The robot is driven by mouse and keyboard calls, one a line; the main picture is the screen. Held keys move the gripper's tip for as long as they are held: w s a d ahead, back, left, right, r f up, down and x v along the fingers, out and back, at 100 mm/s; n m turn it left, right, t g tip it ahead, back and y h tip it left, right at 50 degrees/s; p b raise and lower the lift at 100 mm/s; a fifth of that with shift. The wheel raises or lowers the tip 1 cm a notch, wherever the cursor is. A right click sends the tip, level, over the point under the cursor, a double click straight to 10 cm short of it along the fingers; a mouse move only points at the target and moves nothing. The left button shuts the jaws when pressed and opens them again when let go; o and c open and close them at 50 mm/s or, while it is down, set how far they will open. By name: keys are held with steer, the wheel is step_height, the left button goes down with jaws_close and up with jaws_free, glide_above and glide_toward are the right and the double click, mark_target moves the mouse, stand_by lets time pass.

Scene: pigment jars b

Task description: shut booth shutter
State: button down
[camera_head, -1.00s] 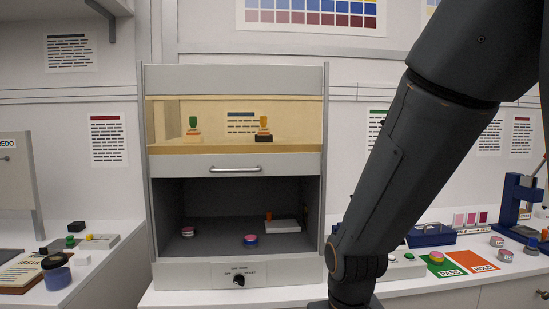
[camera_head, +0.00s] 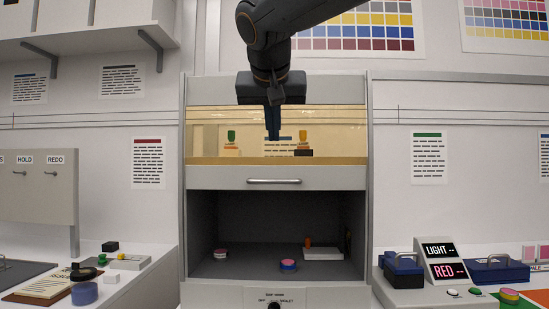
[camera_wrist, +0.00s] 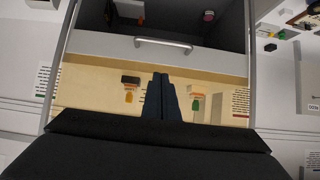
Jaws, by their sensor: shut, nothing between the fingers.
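The booth shutter (camera_head: 230,178) is a grey panel with a clear window and a horizontal bar handle (camera_head: 274,181). It is raised, and the dark booth opening (camera_head: 230,220) below it is open. In the wrist view the shutter (camera_wrist: 100,47) and its handle (camera_wrist: 163,43) show upside down. My gripper (camera_head: 273,136) is shut and empty, pointing down in front of the window, above the handle. Its fingers also show in the wrist view (camera_wrist: 161,84), apart from the handle in the picture.
Inside the booth are a pink-topped jar (camera_head: 288,264), another jar (camera_head: 220,253) and a white block (camera_head: 322,254). A knob panel (camera_head: 230,297) lies below the opening. Side counters hold a clipboard (camera_head: 50,286) at left and a LIGHT/RED display (camera_head: 440,262) at right.

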steer(key=p, duration=0.2)
glide_toward(274, 170)
steer(key=f, duration=0.2)
steer(key=w+f, duration=0.1)
steer(key=f, duration=0.2)
steer(key=shift+w+d+p, duration=0.2)
steer(key=shift+d+p, duration=0.1)
steer(key=shift+d, duration=0.05)
steer(key=shift+a+f, duration=0.1)
